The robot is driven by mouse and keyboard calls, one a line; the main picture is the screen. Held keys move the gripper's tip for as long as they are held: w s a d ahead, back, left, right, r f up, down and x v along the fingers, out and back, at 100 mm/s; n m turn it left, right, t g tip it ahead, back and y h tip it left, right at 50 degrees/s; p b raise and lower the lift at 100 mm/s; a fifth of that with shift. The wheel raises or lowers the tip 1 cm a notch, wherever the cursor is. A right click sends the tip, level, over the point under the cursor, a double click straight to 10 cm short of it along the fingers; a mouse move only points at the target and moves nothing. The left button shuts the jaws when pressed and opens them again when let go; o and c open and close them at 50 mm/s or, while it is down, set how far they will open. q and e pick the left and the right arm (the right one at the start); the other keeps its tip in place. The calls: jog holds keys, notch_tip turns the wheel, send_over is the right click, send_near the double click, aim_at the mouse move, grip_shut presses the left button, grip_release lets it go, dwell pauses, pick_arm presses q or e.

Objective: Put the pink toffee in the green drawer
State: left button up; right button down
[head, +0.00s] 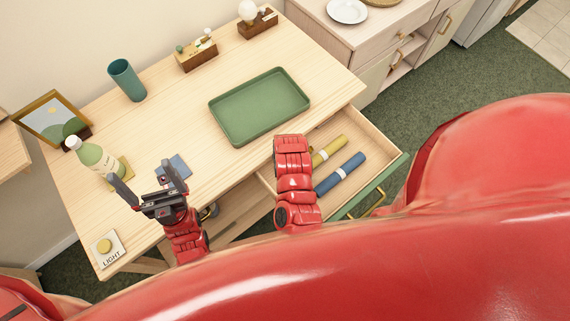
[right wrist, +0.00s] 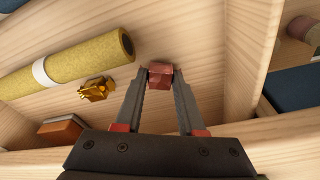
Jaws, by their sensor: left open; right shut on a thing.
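The pink toffee (right wrist: 161,74) is a small dull pink-red block between the fingertips of my right gripper (right wrist: 161,82), in the right wrist view. The gripper is shut on it, inside or just above a wooden drawer. In the head view, an open drawer with a green front (head: 394,181) and brass handle sticks out from the desk. My right arm reaches over it, and its fingers are hidden there. My left gripper (head: 148,187) is open and empty above the desk's front left part.
The drawer holds a yellow roll (head: 328,150) and a blue roll (head: 340,174). A gold-wrapped piece (right wrist: 96,88) lies near the yellow roll. The desk bears a green tray (head: 260,106), a teal cup (head: 127,80), a bottle (head: 92,155) and a light switch (head: 106,247).

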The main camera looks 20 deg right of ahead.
jog(key=shift+f, duration=0.2)
jog(key=shift+f, duration=0.1)
jog(key=shift+f, duration=0.1)
jog(key=c, duration=0.5)
grip_release()
